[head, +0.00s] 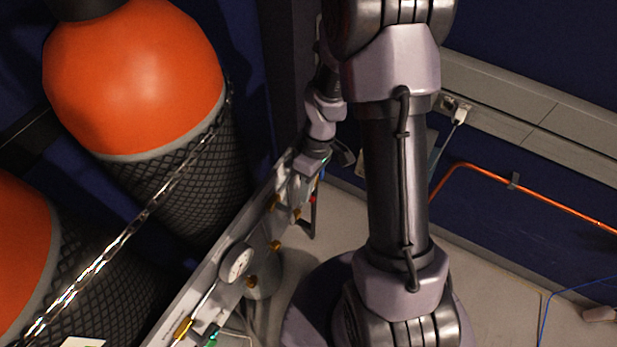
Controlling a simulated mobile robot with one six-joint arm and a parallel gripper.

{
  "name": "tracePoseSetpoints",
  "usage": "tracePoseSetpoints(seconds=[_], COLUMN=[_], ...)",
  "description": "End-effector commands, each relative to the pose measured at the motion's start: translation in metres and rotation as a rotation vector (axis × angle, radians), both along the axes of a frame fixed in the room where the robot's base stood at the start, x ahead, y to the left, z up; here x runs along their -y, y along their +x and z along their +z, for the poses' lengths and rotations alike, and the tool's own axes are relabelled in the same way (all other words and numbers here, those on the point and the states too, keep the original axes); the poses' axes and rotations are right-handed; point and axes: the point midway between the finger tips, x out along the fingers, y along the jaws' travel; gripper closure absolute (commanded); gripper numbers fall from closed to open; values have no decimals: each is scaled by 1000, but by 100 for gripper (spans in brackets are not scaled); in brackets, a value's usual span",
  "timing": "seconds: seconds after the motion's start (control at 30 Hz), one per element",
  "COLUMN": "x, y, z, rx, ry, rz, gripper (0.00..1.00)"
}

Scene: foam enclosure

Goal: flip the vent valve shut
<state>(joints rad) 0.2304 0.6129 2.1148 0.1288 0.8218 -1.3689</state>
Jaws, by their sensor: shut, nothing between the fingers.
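A long pale metal panel (208,273) runs from the lower left up to the centre. It carries a round white gauge (238,265), several brass fittings, including one below the gauge (252,281), and small coloured parts near its far end. I cannot tell which of these parts is the vent valve, or whether it is open or shut. My gripper (303,166) is at the far upper end of the panel, shut and empty. Its fingertips are small and hard to make out, so I cannot tell whether they touch anything.
Two orange-topped cylinders (140,75) in black netting stand left of the panel. A shiny chain (150,205) crosses in front of them. An orange pipe (540,197) and a wall trunking (510,115) run along the right wall. A blue cable (545,310) lies lower right.

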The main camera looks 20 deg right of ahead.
Motion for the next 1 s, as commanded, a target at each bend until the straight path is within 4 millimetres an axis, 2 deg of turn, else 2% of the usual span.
tracePoseSetpoints(seconds=[0.1,0.3,1.0], x=[-17,-30,-37], y=[-12,-22,-27], z=[-3,-2,-6], rx=[0,0,-3], ry=[-1,-1,1], rz=[2,0,-2], gripper=[100,100,100])
